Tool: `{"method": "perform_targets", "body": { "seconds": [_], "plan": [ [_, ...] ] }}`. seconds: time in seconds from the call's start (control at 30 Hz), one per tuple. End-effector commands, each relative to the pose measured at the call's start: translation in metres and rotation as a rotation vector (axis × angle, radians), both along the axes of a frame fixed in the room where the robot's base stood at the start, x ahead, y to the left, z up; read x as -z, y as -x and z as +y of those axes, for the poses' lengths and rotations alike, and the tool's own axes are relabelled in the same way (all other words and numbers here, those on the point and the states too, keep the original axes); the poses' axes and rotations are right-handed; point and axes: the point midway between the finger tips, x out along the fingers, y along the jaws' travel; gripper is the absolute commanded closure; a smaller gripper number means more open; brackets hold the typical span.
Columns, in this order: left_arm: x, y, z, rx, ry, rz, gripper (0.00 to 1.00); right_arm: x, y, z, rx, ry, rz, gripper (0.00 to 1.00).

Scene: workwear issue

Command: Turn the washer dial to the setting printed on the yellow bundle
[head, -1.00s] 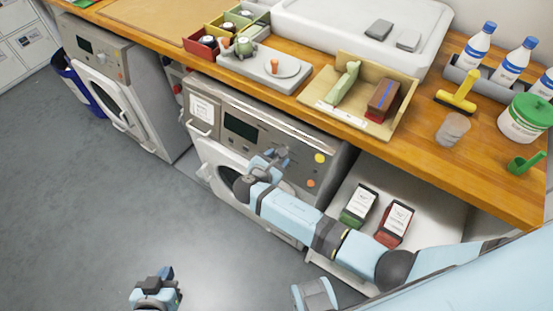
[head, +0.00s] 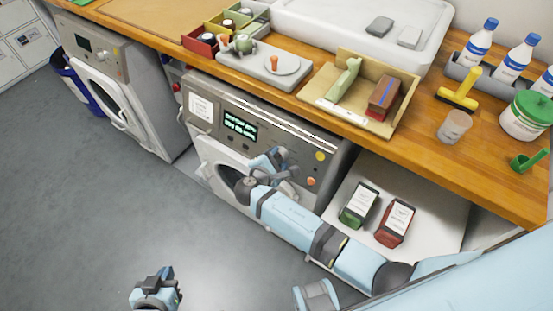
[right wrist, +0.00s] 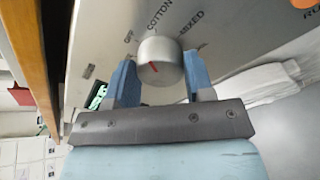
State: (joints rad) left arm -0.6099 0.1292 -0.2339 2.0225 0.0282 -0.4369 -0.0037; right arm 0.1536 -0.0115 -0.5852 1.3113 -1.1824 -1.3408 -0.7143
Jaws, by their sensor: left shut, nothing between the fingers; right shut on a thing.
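The washer (head: 215,150) stands under the counter, its door shut and its panel screen (head: 240,126) lit with green text too small to read. My right gripper (head: 279,158) is at its panel. In the right wrist view it is shut on the silver dial (right wrist: 160,57), one finger on each side. The dial's red mark points up and left, roughly toward OFF; OFF, COTTON and MIXED show around it, another label is partly hidden. My left gripper (head: 163,277) is shut and empty above the floor. I see no yellow bundle in either view.
A green bundle (head: 358,205) and a red bundle (head: 395,222) with white labels lie on the low white surface right of the washer. A second machine (head: 110,85) stands left. The wooden counter above holds a tray, bottles and a tub.

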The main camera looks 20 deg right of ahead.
Motion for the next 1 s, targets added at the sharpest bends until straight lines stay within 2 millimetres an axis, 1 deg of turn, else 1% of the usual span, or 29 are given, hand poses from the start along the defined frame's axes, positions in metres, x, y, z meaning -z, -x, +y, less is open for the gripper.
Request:
{"method": "perform_targets", "body": {
  "seconds": [0.07,0.4,0.93,0.97,1.0],
  "plan": [
    [0.0032,-0.0003,-0.0005,-0.002,0.002,0.003,1.00,0.0019,-0.0001,-0.0005,0.016,-0.029,-0.038,0.75],
    [0.0037,-0.0035,-0.0025,-0.008,0.015,-0.002,1.00,0.0010,0.0000,-0.0012,0.059,-0.108,-0.143,0.75],
    [0.0061,-0.0028,-0.0026,-0.009,0.015,0.005,1.00,0.0001,-0.0002,-0.0015,0.067,-0.122,-0.162,0.75],
    [0.0062,-0.0028,-0.0024,-0.009,0.015,0.005,1.00,0.0002,-0.0002,-0.0015,0.067,-0.122,-0.162,0.47],
    [0.0064,-0.0027,-0.0022,-0.008,0.014,0.004,1.00,0.0002,-0.0002,-0.0015,0.066,-0.123,-0.162,0.38]
  ]
}}
